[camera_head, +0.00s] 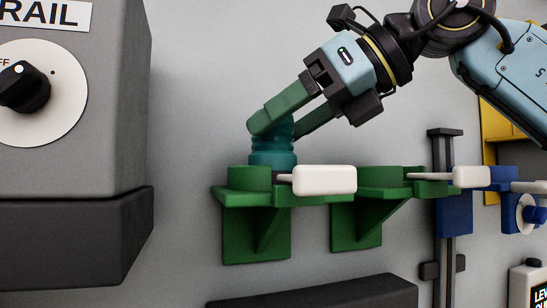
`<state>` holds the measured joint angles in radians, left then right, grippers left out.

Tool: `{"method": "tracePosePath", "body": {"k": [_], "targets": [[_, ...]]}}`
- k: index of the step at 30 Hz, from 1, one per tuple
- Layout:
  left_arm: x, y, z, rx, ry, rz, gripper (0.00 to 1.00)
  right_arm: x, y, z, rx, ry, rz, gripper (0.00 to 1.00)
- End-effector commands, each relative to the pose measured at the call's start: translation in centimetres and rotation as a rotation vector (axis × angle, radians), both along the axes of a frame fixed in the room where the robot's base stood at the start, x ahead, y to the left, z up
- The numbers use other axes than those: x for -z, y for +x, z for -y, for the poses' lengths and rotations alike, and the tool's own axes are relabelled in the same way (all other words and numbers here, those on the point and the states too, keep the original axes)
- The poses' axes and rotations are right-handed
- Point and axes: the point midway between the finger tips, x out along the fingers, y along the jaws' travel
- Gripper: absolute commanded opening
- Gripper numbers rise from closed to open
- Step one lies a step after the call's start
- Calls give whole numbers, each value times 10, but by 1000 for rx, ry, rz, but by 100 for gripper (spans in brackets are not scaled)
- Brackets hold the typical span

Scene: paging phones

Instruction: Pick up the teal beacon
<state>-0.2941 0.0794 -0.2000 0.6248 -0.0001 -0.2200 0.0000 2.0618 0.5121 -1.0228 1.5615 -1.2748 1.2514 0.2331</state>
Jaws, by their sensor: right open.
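The teal beacon (273,150) stands upright on the left green wall bracket (252,197). Its ribbed upper part sits between the green fingers of my right gripper (282,122). The gripper comes in from the upper right, and its fingers are apart, one in front of the beacon's upper left and one to its right. The near finger hides part of the beacon's top. I cannot tell whether either finger touches it. My left gripper is not in view.
A white handle (324,180) juts out right beside the beacon. A second green bracket (365,195) with another white handle (471,177) is to the right. A big grey box (75,120) with a black knob (24,86) fills the left. A dark ledge (330,294) lies below.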

Motion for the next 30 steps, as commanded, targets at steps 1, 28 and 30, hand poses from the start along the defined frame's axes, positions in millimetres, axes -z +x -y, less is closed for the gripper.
{"method": "tracePosePath", "body": {"k": [1, 28, 30], "targets": [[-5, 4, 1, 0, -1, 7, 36, 2, 4, -8, -1, -3, -2, 70], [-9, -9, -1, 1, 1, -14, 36, 16, 16, -32, 1, 0, 0, 17], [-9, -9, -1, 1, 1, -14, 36, 16, 16, -32, 1, 0, 0, 8]]}}
